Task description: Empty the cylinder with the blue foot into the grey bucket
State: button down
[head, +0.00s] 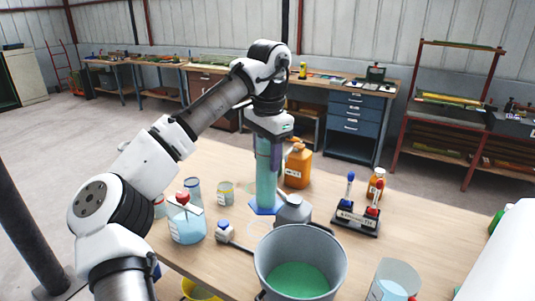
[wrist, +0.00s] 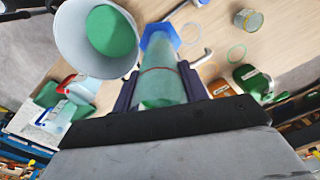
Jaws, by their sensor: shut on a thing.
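My gripper (head: 271,142) is shut on the cylinder (head: 266,178), a tall clear tube that looks green inside. It stands about upright, with its blue foot (head: 265,207) at the bottom; I cannot tell whether the foot touches the table. In the wrist view my gripper (wrist: 159,90) has a finger on each side of the cylinder (wrist: 162,86), and its blue foot (wrist: 160,38) points away from me. The grey bucket (head: 266,258) stands in front and to the right of the cylinder, with green contents inside. It also shows in the wrist view (wrist: 72,50), left of the cylinder.
A grey container (head: 293,211) stands close to the foot, behind the bucket. An orange bottle (head: 298,168) is behind the cylinder. A flask (head: 187,226) and small jars are at left.

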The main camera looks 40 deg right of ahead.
aim_at(266, 142)
jog(key=shift+r, duration=0.1)
notch_tip(266, 142, up, 3)
jog(key=shift+f, duration=0.1)
dwell(0.5)
